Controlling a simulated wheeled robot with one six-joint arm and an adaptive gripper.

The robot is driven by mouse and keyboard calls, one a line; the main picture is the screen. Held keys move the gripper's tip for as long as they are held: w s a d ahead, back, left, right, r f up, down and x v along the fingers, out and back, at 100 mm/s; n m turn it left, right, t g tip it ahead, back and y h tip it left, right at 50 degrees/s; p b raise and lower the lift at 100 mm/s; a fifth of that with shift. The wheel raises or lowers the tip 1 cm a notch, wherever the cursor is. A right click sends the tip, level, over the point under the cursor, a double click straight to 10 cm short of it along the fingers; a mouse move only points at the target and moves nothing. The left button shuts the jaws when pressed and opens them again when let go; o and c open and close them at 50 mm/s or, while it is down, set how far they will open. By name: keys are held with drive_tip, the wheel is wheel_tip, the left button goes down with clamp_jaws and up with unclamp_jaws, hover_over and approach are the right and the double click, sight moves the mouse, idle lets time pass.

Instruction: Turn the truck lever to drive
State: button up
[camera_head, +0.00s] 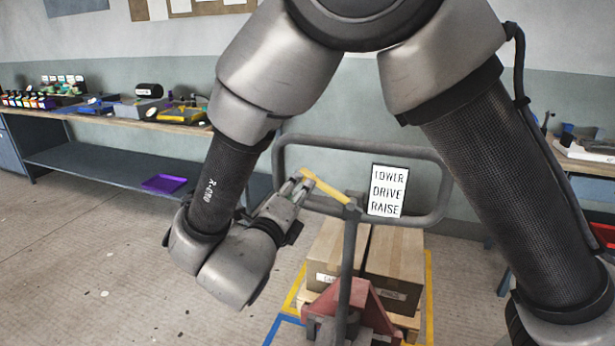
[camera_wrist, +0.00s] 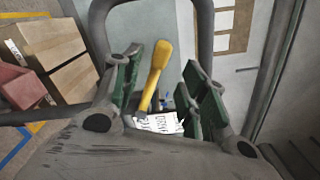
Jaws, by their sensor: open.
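The truck lever (camera_head: 325,187) is a yellow bar that slants from the top of the grey handle post up and left to my gripper. My gripper (camera_head: 294,187) is open at the lever's left end. In the wrist view the yellow lever (camera_wrist: 157,70) shows between the two green-padded fingers of my gripper (camera_wrist: 163,82), nearer the left one. I cannot tell whether a finger touches it. A white sign (camera_head: 387,190) on the handle frame reads LOWER, DRIVE, RAISE from top to bottom. It also shows, partly, in the wrist view (camera_wrist: 158,123).
The grey tubular handle frame (camera_head: 440,185) surrounds the lever. Below are the red truck body (camera_head: 352,308) and cardboard boxes (camera_head: 395,262) on a pallet. A workbench (camera_head: 110,118) with moulds and tools stands at the left. The floor (camera_head: 90,260) at left is mostly clear.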

sight(305, 180)
drive_tip(key=x, duration=0.8)
drive_tip(key=shift+c, duration=0.4)
clamp_jaws()
